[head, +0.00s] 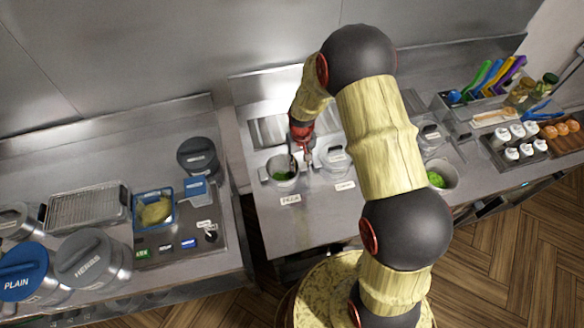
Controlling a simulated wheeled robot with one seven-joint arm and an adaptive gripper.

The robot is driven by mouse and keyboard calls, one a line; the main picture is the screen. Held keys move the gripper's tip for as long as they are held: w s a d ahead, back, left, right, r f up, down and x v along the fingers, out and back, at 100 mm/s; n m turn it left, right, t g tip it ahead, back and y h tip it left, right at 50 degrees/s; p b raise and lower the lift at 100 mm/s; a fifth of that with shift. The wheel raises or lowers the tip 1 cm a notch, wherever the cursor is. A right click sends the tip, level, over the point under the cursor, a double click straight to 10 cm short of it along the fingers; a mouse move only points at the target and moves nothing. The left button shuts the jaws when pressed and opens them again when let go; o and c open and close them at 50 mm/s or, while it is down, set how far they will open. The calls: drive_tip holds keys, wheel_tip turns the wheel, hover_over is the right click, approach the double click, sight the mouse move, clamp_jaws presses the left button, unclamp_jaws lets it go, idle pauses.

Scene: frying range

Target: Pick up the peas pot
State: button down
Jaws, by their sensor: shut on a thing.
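The peas pot (280,180) is a small light metal pot with green peas inside. It stands on or just above the middle steel counter, behind a small white label; I cannot tell whether it touches the counter. My gripper (295,165) comes down from above at the pot's right side and is shut on its rim or wall. The fingertips are small in the head view and partly hidden against the pot.
A lidded metal pot (335,160) stands close to the right of the peas pot. Another pot with green contents (440,176) is beyond my arm. The left counter holds a tray (88,205) and large lidded containers (93,262). Counter in front of the labels is clear.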

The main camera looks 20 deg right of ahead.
wheel_tip(320, 180, up, 18)
idle(0.7)
drive_tip(key=shift+s, duration=0.1)
idle(0.5)
